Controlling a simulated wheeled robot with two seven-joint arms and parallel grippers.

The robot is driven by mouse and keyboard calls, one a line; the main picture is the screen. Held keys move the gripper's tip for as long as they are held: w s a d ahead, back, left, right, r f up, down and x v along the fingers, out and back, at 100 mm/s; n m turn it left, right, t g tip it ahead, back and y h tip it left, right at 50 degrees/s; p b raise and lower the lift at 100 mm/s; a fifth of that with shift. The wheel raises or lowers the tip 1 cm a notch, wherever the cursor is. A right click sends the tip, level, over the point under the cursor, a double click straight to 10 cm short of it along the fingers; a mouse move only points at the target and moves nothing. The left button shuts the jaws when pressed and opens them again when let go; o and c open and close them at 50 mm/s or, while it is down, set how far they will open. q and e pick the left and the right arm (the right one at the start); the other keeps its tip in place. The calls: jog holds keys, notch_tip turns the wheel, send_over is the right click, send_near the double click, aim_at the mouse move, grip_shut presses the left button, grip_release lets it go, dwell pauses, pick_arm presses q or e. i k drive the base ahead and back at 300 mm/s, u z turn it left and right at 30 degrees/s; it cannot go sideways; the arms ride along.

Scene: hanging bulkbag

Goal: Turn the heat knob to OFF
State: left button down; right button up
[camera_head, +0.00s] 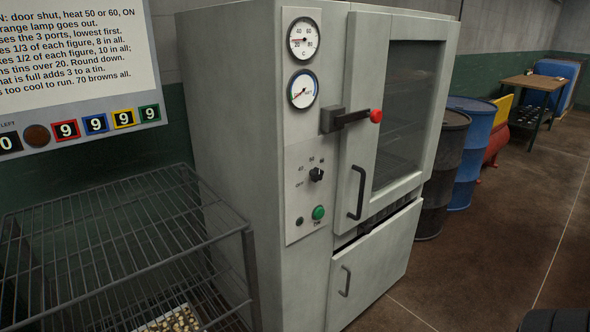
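The heat knob (316,174) is a small black knob on the light control panel (300,140) of a tall grey oven cabinet (240,130). Small marks stand around it, with what looks like OFF at its lower left and numbers above. Which mark its pointer faces is too small to tell. A green button (318,212) and a small dark round fitting (299,221) sit below it. Neither of my grippers shows in the head view, and nothing touches the knob.
A latch lever with a red ball (375,116) sticks out beside the windowed upper door (405,100). Two gauges (303,38) are above the knob. A wire rack (130,240) stands at the left front. Drums (440,170) stand at the right. The right floor is mostly clear.

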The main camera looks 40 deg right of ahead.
aim_at(316, 175)
jog(key=z, duration=0.6)
jog(key=i, duration=0.9)
jog(key=z, duration=0.85)
